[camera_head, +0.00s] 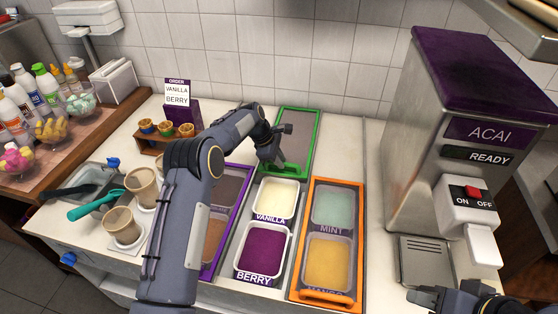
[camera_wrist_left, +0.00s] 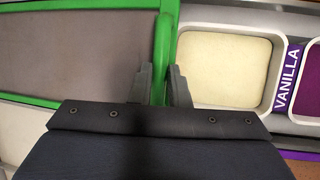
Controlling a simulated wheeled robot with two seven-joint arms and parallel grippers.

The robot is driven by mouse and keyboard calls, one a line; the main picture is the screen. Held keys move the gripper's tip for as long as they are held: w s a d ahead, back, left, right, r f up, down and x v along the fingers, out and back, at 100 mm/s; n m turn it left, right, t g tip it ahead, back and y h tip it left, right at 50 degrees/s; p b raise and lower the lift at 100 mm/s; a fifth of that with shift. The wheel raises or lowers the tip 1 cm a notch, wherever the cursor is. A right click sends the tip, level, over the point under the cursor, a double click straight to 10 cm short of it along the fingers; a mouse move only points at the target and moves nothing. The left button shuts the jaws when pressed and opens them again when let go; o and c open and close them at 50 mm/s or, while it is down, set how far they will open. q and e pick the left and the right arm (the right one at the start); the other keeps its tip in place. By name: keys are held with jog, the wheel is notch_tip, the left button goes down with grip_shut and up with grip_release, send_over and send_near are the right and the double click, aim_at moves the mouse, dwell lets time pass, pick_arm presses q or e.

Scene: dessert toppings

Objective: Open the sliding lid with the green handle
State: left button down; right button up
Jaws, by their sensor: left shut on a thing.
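The green-framed sliding lid (camera_head: 297,127) with a grey panel lies at the back of the middle topping column. It sits behind the uncovered vanilla tub (camera_head: 275,199) and berry tub (camera_head: 262,251). Its green handle (camera_wrist_left: 164,40) is the bar on the side nearest the vanilla tub. My left gripper (camera_head: 270,163) is at this handle; in the left wrist view its two fingers (camera_wrist_left: 160,85) stand on either side of the green bar, shut on it. My right gripper (camera_head: 428,298) is only partly in view at the bottom right, away from the lid.
An orange-framed lid (camera_head: 359,240) lies over mint and mango tubs on the right. A purple-framed lid (camera_head: 211,265) is on the left, partly hidden by my left arm. The acai machine (camera_head: 425,130) stands right; cups (camera_head: 122,226) stand left. An order sign (camera_head: 177,93) reads vanilla, berry.

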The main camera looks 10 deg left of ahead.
pick_arm(q)
jog(key=c, duration=1.4)
grip_release()
jog(key=shift+a+r, duration=0.1)
jog(key=shift+b+v, duration=0.85)
jog(key=shift+v, duration=2.95)
